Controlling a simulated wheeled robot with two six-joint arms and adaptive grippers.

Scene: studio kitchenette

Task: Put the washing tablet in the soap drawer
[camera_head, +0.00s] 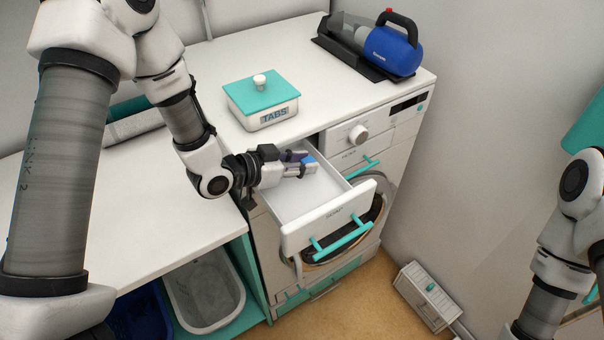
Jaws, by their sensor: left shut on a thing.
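The soap drawer (298,197) of the washing machine is pulled out, with its white inside showing and a teal handle on its front. My left gripper (304,165) is over the back part of the open drawer. It is shut on the washing tablet (308,160), of which only a small blue part shows between the fingers. I cannot tell whether the tablet touches the drawer floor. My right gripper is out of view; only part of my right arm shows at the right edge.
A white box labelled TABS with a teal lid (262,92) stands on the worktop behind the drawer. A blue handheld vacuum (391,50) sits at the back right. The washing machine (385,140) is below.

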